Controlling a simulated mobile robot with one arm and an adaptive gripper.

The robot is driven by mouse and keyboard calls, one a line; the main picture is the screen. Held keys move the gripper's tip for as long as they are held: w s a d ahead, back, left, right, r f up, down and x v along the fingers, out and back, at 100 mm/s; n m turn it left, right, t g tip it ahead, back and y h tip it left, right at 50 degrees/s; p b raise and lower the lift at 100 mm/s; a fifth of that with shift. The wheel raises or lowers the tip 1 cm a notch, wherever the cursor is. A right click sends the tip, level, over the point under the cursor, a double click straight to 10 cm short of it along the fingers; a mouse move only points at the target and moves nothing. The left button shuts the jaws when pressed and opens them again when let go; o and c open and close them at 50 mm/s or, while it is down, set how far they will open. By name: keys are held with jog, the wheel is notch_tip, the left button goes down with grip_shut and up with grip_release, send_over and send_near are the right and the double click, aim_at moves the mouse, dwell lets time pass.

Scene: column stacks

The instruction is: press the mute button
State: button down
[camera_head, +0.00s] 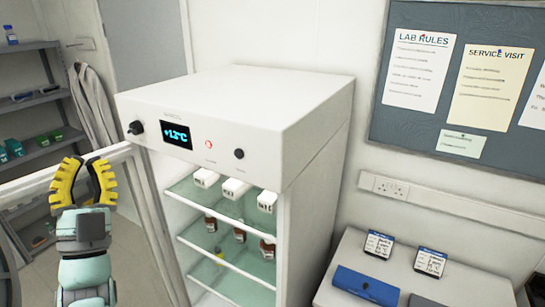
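The white lab fridge (262,108) has a control panel along its top front. On it are a display (176,134) reading about +12°C in blue, a small button ringed in red (208,143), a small black button or lock (239,153) and a black knob (135,127). The labels are too small to read, so I cannot tell which is the mute button. My gripper (85,162), with yellow fingers, points up at the left. It is apart from the panel, left of and lower than the knob in the picture. Its fingers are parted, with nothing between them.
The fridge door (142,190) stands open behind my gripper. White boxes (236,188) and brown bottles (239,234) are on the glass shelves. A bench (462,291) at right holds a blue case (367,286) and two small devices. Grey shelving (32,102) and a coat (92,105) are at left.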

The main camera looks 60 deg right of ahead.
aim_at(239, 154)
jog(key=s+d+f+m+g+y+b, duration=0.2)
jog(key=d+f+g, duration=0.1)
jog(key=d, duration=0.5)
jog(key=s+d+f+m+g+y+b, duration=0.2)
jog(key=d+f, duration=0.3)
jog(key=d, duration=0.3)
jog(key=shift+s+m+g+y+b, duration=0.25)
jog(key=shift+m+g+y+b, duration=0.15)
jog(key=shift+m+g, duration=0.3)
jog(key=shift+d+f, duration=0.1)
jog(key=shift+w+d+b, duration=0.2)
jog(key=shift+d+b, duration=0.65)
jog(key=shift+d, duration=1.35)
jog(key=shift+w+d+b, duration=0.15)
jog(key=shift+d+b, duration=0.65)
jog(key=shift+d, duration=1.4)
